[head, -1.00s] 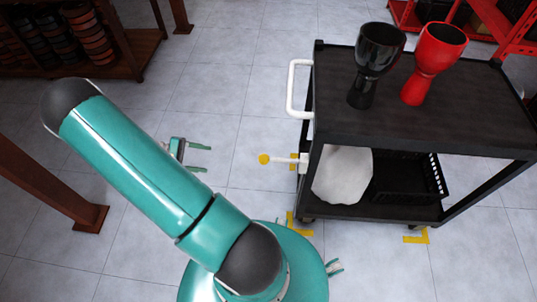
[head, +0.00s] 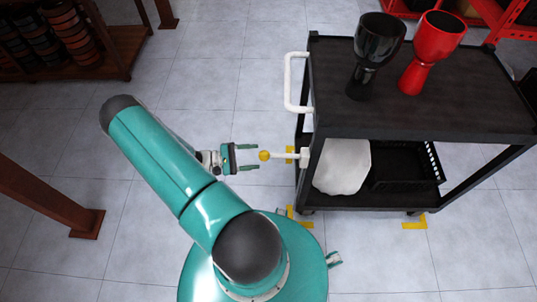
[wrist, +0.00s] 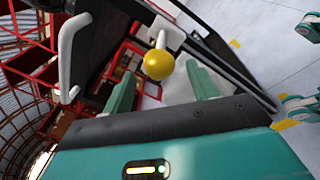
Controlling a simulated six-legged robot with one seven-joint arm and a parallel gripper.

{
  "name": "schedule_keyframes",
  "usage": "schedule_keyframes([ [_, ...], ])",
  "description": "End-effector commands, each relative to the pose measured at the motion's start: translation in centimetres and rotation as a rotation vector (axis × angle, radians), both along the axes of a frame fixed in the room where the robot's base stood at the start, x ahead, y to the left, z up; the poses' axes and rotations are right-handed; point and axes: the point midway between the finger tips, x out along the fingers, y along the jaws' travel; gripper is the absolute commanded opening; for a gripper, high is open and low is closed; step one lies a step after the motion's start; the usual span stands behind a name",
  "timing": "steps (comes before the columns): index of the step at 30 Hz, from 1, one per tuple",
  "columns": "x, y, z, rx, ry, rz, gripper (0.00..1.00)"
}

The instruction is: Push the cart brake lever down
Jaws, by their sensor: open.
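The brake lever is a white bar with a yellow ball knob (head: 264,156), sticking out level from the left side of the black cart (head: 430,122). My gripper (head: 252,157) is open and empty, just left of the knob, with its two fingers pointing at it. In the wrist view the yellow knob (wrist: 158,64) shows beyond the fingertips, between the two green fingers (wrist: 163,82). Whether the fingers touch the knob cannot be told.
A black goblet drum (head: 377,50) and a red one (head: 432,50) stand on the cart top. A white cart handle (head: 289,82) juts out above the lever. A white sack (head: 342,167) and black basket (head: 405,165) sit on the lower shelf.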

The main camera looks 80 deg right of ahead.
Motion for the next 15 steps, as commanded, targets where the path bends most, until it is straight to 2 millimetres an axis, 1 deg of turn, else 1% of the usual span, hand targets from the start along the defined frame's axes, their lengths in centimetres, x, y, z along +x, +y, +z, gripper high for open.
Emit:
schedule_keyframes([
  [1, -1.1, -0.4, 0.0, 0.001, 0.001, -0.005, 0.59],
  [3, -2.3, -0.9, 0.0, 0.000, 0.001, -0.004, 0.59],
  [7, -4.3, -1.7, 0.0, 0.000, -0.001, -0.005, 0.59],
  [10, -5.3, -2.1, 0.0, 0.000, 0.000, -0.004, 0.59],
  [15, -6.0, -2.4, 0.0, 0.000, -0.001, -0.004, 0.59],
])
